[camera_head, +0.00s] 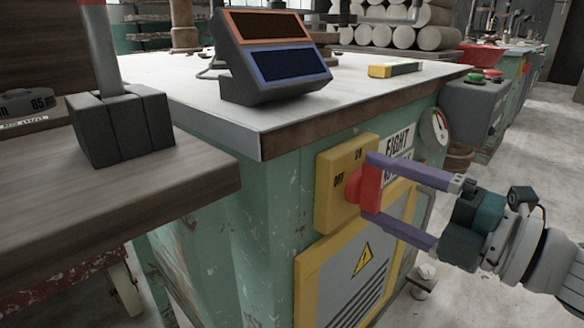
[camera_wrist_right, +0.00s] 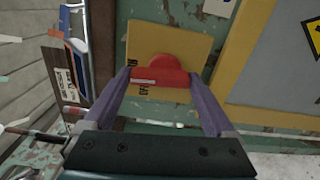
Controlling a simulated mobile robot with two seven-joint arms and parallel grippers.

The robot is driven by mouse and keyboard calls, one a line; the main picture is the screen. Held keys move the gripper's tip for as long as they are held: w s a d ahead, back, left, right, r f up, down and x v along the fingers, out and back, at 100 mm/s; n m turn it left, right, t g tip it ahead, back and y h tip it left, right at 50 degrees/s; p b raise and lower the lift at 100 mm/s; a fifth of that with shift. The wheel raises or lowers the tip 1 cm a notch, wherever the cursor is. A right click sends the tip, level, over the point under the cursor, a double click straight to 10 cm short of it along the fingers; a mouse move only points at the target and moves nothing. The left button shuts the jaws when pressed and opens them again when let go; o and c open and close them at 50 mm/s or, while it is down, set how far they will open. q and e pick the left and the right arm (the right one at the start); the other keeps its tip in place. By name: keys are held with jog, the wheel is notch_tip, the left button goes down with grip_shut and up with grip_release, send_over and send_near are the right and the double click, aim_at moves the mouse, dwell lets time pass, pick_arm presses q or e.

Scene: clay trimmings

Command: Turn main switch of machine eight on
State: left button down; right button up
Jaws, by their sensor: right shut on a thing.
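The main switch is a yellow box (camera_head: 326,192) on the green machine's side, beside a plate reading EIGHT (camera_head: 397,140). The box has OFF at its left and ON near its top. Its red handle (camera_head: 371,189) stands roughly upright. My right gripper (camera_head: 369,187) is shut on the handle, one purple finger above and one below. In the right wrist view, the red handle (camera_wrist_right: 160,78) lies between both fingers. My left gripper is not in view.
A dark console (camera_head: 270,60) and a yellow block (camera_head: 394,69) sit on the machine's white top. A gauge (camera_head: 435,127) and a grey button box (camera_head: 474,105) are right of the switch. A yellow-framed warning panel (camera_head: 358,262) is below. A wooden bench (camera_head: 120,205) stands left.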

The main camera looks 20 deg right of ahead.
jog(key=shift+m, duration=0.6)
jog(key=o, duration=1.1)
jog(key=shift+c, duration=0.2)
jog(key=p+v, duration=0.2)
jog(key=v, duration=0.8)
jog(key=shift+w, duration=0.1)
